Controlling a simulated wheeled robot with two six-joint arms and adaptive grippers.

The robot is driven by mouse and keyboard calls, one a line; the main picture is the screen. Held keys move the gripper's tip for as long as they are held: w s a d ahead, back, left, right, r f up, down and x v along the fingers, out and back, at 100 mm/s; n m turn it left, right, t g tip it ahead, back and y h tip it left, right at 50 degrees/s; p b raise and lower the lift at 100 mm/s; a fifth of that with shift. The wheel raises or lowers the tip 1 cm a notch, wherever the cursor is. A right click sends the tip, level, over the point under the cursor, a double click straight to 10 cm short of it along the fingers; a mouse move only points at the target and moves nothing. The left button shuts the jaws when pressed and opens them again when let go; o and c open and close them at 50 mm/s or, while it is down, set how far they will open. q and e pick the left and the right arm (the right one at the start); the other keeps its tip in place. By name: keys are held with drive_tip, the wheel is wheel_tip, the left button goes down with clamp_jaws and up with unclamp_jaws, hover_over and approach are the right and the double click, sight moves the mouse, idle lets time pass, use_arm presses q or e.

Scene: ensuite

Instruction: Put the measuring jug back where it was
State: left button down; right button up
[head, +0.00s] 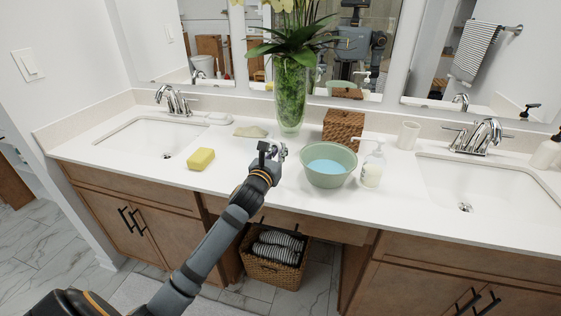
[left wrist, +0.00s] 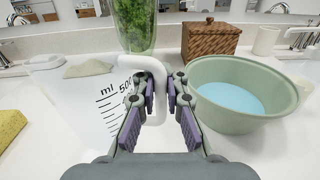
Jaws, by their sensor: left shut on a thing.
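The measuring jug (left wrist: 75,105) is whitish, with black ml marks, at the left of the left wrist view. Its white handle (left wrist: 155,65) passes between the fingers of my left gripper (left wrist: 158,100), which is shut on it. In the head view my left gripper (head: 273,150) is over the middle of the counter, left of the green bowl. The jug's pale body is hard to make out against the white counter there. I cannot tell whether its base touches the counter. My right gripper is not in view.
A green bowl (head: 327,181) of blue liquid stands close on the right, with a soap bottle (head: 373,167) beside it. A glass vase (head: 290,95) and woven box (head: 343,125) stand behind. A yellow sponge (head: 201,159) lies left. Sinks (head: 150,137) flank the white counter (head: 225,185).

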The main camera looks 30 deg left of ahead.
use_arm(q)
drive_tip(key=shift+w+f+b, duration=0.15)
drive_tip(key=shift+f, duration=0.8)
drive_tip(key=shift+w+f+b, duration=0.15)
drive_tip(key=shift+f, duration=0.8)
drive_tip(key=c, duration=1.4)
unclamp_jaws()
drive_tip(key=shift+f, duration=0.1)
drive_tip(key=shift+r, duration=0.2)
drive_tip(key=s+d+b, duration=0.1)
drive_tip(key=s, duration=1.1)
drive_tip(key=shift+d+f, duration=0.15)
drive_tip(key=shift+d, duration=0.25)
